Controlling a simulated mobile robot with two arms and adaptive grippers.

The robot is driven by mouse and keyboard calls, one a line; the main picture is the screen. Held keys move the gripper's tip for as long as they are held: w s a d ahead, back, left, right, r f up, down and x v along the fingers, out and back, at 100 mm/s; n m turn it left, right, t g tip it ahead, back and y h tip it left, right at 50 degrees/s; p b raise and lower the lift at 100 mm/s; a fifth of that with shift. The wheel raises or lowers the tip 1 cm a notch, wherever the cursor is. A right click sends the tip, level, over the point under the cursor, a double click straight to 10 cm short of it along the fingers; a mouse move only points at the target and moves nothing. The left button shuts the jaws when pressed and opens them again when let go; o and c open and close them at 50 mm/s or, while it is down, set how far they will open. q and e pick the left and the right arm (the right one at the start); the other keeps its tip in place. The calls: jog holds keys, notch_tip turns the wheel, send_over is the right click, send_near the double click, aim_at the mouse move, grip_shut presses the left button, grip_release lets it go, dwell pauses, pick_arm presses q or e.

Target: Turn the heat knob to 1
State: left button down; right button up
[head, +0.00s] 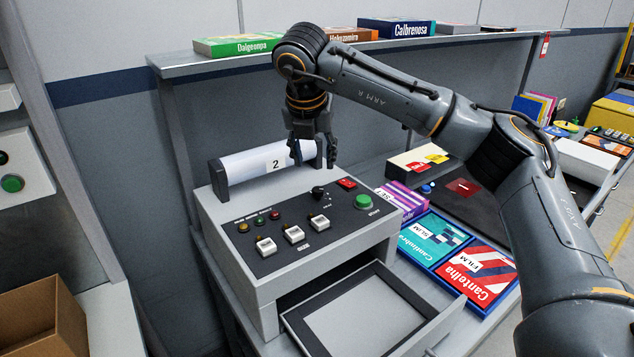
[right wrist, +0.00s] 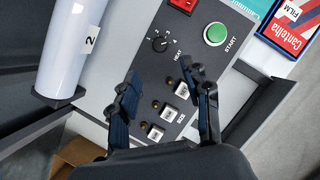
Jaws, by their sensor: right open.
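The heat knob (head: 319,192) is a small black dial on the dark top panel of the grey machine (head: 235,285). In the right wrist view the knob (right wrist: 161,44) has the label HEAT and small digits beside it. My left gripper is not in view.
A green START button (head: 368,202), a red switch (head: 346,183) and several white SIZE switches (head: 293,234) share the panel. A white roll (head: 250,165) marked 2 lies behind. An open drawer (head: 370,310) juts out in front. Boxes (head: 435,245) lie to the right.

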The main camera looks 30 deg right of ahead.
aim_at(318, 189)
jog(key=p+x, duration=0.1)
jog(key=x, duration=0.8)
jog(key=shift+f+p, duration=0.1)
jog(key=shift+p, duration=0.3)
jog(key=shift+w+d+f, duration=0.15)
jog(key=shift+w+f, duration=0.05)
jog(key=shift+f, duration=0.2)
jog(key=shift+c, duration=0.2)
grip_shut()
